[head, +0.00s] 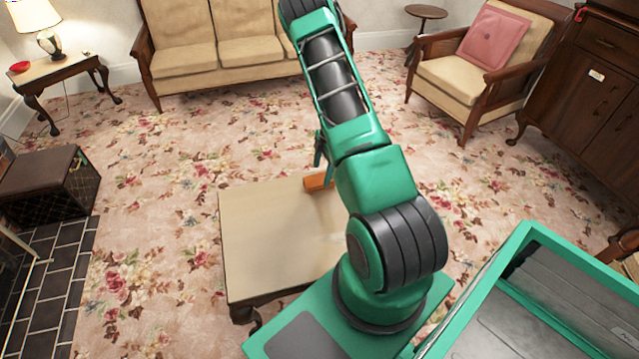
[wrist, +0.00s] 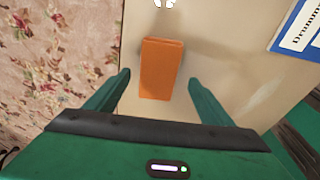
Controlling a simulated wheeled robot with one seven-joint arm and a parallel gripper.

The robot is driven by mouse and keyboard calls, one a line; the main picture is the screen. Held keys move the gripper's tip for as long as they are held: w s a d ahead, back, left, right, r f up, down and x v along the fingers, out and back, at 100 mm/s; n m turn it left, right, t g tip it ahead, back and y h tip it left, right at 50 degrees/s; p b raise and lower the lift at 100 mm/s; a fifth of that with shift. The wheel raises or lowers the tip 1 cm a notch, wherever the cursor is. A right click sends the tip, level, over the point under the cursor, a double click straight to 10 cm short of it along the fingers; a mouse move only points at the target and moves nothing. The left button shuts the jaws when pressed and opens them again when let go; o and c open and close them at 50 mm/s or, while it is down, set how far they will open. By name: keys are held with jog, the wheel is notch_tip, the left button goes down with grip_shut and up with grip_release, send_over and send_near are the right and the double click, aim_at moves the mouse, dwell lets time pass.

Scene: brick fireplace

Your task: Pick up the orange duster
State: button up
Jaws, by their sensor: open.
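The orange duster (wrist: 162,68) is a plain orange block on the light table top. In the wrist view it lies between and just ahead of the two green fingers of my gripper (wrist: 157,84). The fingers are open, with a gap on each side of the duster. In the head view only part of the duster (head: 318,182) shows near the far edge of the low table (head: 265,245). My arm hides the rest of it there. One finger of my gripper (head: 319,150) shows beside my arm, by the duster.
A blue and white item with lettering (wrist: 298,30) lies to the right of the duster, and a small white object (wrist: 164,4) is beyond it. An armchair (head: 455,85), a sofa (head: 200,70) and a dark box (head: 50,185) stand around the table. Open carpet surrounds the table.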

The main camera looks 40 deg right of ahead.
aim_at(320, 179)
jog(key=f, duration=0.4)
jog(key=shift+w+a+f, duration=0.15)
jog(key=shift+a+f, duration=0.15)
jog(key=shift+a, duration=0.05)
jog(key=shift+c, duration=0.3)
jog(key=c, duration=1.1)
jog(key=shift+o, duration=0.2)
jog(key=shift+r, duration=0.1)
